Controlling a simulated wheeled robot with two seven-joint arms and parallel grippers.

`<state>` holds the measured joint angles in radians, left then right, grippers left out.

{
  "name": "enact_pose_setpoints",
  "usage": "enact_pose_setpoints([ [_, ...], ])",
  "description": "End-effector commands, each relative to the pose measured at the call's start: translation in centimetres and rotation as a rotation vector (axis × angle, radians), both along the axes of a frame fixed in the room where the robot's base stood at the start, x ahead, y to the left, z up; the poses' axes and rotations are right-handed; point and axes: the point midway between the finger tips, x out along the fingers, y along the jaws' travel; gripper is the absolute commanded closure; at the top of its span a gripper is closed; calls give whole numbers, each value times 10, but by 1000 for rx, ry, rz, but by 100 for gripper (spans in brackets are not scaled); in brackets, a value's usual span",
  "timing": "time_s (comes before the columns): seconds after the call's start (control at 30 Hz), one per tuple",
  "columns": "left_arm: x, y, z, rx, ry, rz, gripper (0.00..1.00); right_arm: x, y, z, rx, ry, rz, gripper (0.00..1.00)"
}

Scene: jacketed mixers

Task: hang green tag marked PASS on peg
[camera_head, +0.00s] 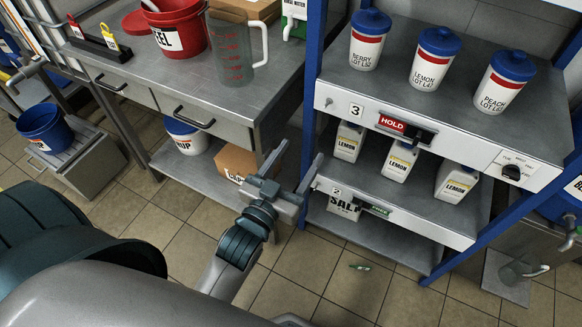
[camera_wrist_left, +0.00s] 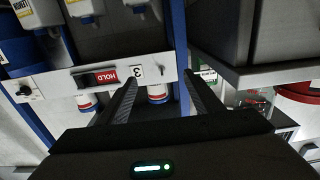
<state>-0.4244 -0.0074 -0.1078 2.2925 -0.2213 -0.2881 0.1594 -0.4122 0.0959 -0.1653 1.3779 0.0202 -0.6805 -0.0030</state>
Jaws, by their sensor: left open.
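My left gripper (camera_head: 294,168) is open and empty, in front of the left end of the shelf rack. Its two fingers also frame the wrist view (camera_wrist_left: 160,92). A small green piece (camera_head: 358,267) lies on the floor tiles below the rack; it may be the green tag, but I cannot read PASS on it. A small peg (camera_head: 328,102) sticks out of the upper shelf edge, left of the number 3 plate. It shows faintly in the wrist view (camera_wrist_left: 162,72), where the shelf appears upside down. My right gripper is not seen.
A black holder (camera_head: 93,44) on the left bench carries a red tag (camera_head: 76,28) and a yellow tag (camera_head: 108,37). The upper shelf front has a red HOLD slider (camera_head: 393,123); the lower has a green slider (camera_head: 376,210). Cups and bottles stand on the shelves.

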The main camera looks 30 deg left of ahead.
Motion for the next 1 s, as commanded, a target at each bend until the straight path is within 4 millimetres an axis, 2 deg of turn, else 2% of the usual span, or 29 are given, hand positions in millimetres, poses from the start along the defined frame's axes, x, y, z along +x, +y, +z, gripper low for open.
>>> enact_pose_setpoints([
  [0.1,-16,0,0,-1,-1,0,40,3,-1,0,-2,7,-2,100],
  [0.3,-30,1,1,-1,-3,0,40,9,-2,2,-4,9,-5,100],
  [0.57,-33,1,2,-1,-3,0,40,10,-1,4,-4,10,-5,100],
  [1.0,-32,1,-1,-1,1,-1,40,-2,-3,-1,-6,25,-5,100],
])
